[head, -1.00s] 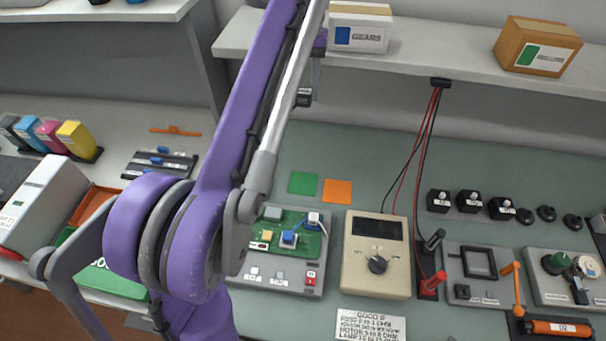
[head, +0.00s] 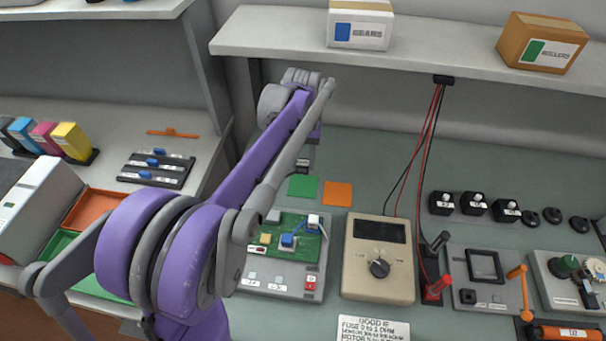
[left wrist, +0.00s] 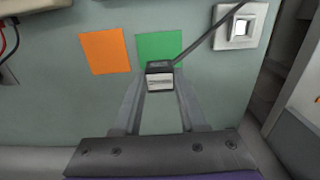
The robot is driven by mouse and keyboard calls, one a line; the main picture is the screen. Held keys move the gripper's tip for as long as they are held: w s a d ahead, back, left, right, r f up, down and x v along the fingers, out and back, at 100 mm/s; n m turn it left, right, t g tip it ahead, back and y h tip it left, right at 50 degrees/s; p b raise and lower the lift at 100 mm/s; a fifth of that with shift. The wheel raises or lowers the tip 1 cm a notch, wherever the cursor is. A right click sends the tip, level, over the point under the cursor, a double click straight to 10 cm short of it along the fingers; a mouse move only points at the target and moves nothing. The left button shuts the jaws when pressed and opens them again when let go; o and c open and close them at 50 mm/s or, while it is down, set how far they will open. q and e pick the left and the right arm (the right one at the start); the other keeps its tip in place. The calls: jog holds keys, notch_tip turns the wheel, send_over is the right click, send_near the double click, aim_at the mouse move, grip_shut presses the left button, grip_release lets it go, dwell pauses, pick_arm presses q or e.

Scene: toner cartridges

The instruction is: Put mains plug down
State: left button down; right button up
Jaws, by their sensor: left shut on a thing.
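The mains plug (left wrist: 160,82) is a small dark block with a pale label, and a dark cord runs from it to the upper right of the left wrist view. My left gripper (left wrist: 160,95) is shut on it. In the head view the plug (head: 303,165) shows small beside my forearm, just behind the green square (head: 303,187), with my left gripper (head: 308,150) partly hidden by the arm. I cannot tell whether the plug touches the bench. The green square (left wrist: 160,46) and the orange square (left wrist: 105,50) lie flat near it. My right gripper is not in view.
A white socket or switch plate (left wrist: 238,26) shows in the wrist view. A beige meter (head: 378,262) and a green circuit board (head: 288,240) stand nearer. The shelf (head: 420,62) overhangs behind. Bench space right of the orange square (head: 338,194) is clear.

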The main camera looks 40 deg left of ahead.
aim_at(303, 174)
pick_arm(q)
jog(key=shift+f, duration=2.75)
jog(key=shift+f, duration=0.15)
jog(key=shift+c, duration=2.3)
grip_release()
notch_tip(303, 174, up, 12)
jog(key=shift+r+p, duration=0.2)
jog(key=shift+p, duration=0.15)
